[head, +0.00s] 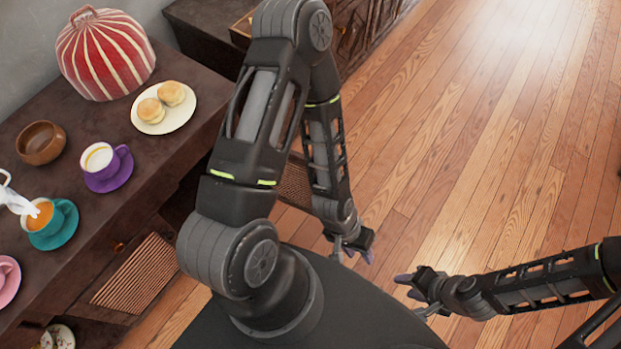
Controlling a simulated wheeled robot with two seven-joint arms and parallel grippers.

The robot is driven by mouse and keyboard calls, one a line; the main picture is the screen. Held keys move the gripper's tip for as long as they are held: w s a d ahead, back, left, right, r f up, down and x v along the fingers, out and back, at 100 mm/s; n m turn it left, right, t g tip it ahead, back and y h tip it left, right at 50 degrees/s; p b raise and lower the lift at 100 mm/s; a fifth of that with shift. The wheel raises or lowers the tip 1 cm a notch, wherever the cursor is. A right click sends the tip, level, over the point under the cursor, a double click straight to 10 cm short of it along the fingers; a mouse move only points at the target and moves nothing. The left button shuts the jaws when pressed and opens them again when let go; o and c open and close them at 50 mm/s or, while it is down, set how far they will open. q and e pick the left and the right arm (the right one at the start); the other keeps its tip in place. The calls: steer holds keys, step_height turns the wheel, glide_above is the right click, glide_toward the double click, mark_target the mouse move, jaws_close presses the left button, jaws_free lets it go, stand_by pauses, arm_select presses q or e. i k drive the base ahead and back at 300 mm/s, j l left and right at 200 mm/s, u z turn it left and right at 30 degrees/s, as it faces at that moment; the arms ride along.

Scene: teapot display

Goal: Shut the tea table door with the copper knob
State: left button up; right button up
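The dark tea table (118,222) runs along the left of the head view. Below its top, a door with a slatted panel (137,275) shows, with a small copper-coloured knob (119,247) near its upper edge. I cannot tell for sure how far this door stands open. Another slatted panel (294,182) is partly hidden behind my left arm. My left gripper (352,252) is open and empty over the floor, right of the table and apart from it. My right gripper (411,297) is open and empty, further right.
On the tabletop are a red striped tea cosy (104,55), a plate of buns (164,108), a brown bowl (41,143), and purple (109,167), teal (49,223) and pink (7,279) cups. Plates (60,336) show low at left. The wooden floor (480,150) at right is clear.

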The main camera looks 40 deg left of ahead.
mark_target(294, 188)
steer(key=i+l+z, duration=0.45)
steer(key=i+l, duration=0.35)
steer(key=i+u, duration=0.4)
steer(key=i+l+u, duration=0.1)
steer(key=u, duration=0.3)
steer(key=i+l+u, duration=0.2)
steer(key=u, duration=0.2)
steer(key=i+u, duration=0.15)
steer(key=u, duration=0.3)
steer(key=i+u, duration=0.15)
steer(key=u, duration=0.3)
steer(key=i+u, duration=0.15)
steer(key=u, duration=0.3)
steer(key=i+l+u, duration=0.1)
steer(key=u, duration=0.4)
steer(key=i+l+u, duration=0.1)
steer(key=l+u, duration=0.15)
steer(key=u, duration=0.2)
steer(key=l+u, duration=0.2)
steer(key=u, duration=0.25)
steer(key=i+l+u, duration=0.25)
steer(key=l+u, duration=0.25)
steer(key=j+z, duration=0.1)
steer(key=z, duration=1.55)
steer(key=k, duration=0.5)
